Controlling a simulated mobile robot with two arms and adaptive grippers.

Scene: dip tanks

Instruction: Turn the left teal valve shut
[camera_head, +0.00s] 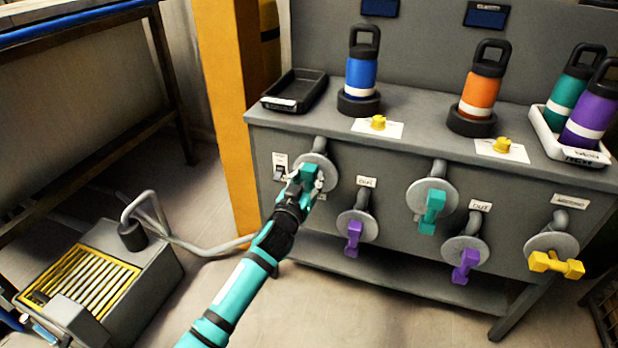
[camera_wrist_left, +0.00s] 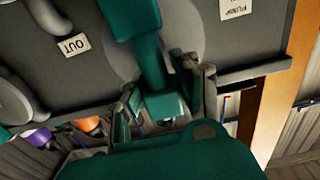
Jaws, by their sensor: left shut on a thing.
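The left teal valve (camera_wrist_left: 148,60) fills the middle of the left wrist view, with its teal handle in front of a grey round plate. In the head view its plate (camera_head: 322,162) shows at the left of the bench front, and the handle is mostly hidden by my gripper. My left gripper (camera_head: 304,184) is shut on the valve handle, and its fingers (camera_wrist_left: 165,105) sit on both sides of the handle's end. A second teal valve (camera_head: 432,210) hangs further right with its handle roughly upright. My right gripper is not in view.
Purple valves (camera_head: 354,238) (camera_head: 466,265) and a yellow valve (camera_head: 556,264) stick out of the bench front (camera_head: 390,165). Bottles and a black tray (camera_head: 295,90) stand on top. A yellow post (camera_head: 225,110) and a grated box (camera_head: 100,275) stand left. Floor is clear in front.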

